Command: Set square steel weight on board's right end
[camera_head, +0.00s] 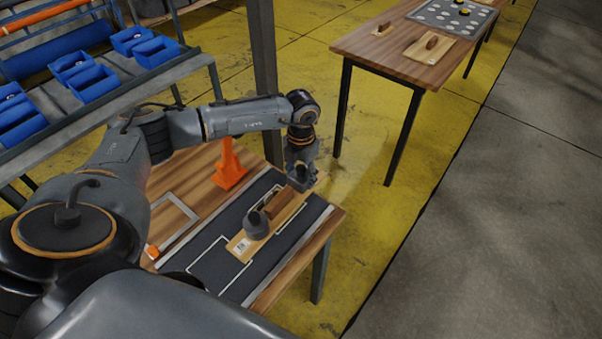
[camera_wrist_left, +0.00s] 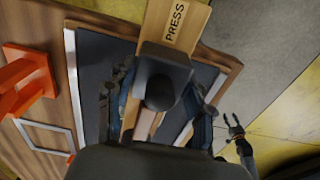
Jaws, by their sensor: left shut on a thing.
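My left gripper (camera_head: 301,178) is shut on the square steel weight, a dark square block with a round knob (camera_wrist_left: 165,75). It holds the weight over the right end of the wooden board (camera_head: 241,245). In the wrist view the weight covers part of the board, and the word PRESS (camera_wrist_left: 176,22) shows beyond it. I cannot tell whether the weight touches the board. A round grey weight (camera_head: 257,225) stands toward the board's left end, and a brown wooden block (camera_head: 279,206) lies between. My right gripper (camera_wrist_left: 236,128) shows small in the wrist view, apparently open.
The board lies on a dark mat with white outlines (camera_head: 222,262) on a wooden table. An orange stand (camera_head: 229,167) and a grey frame (camera_head: 176,222) are on its left side. Blue bins (camera_head: 92,83) fill a rack behind. Another table (camera_head: 365,43) stands at the back right.

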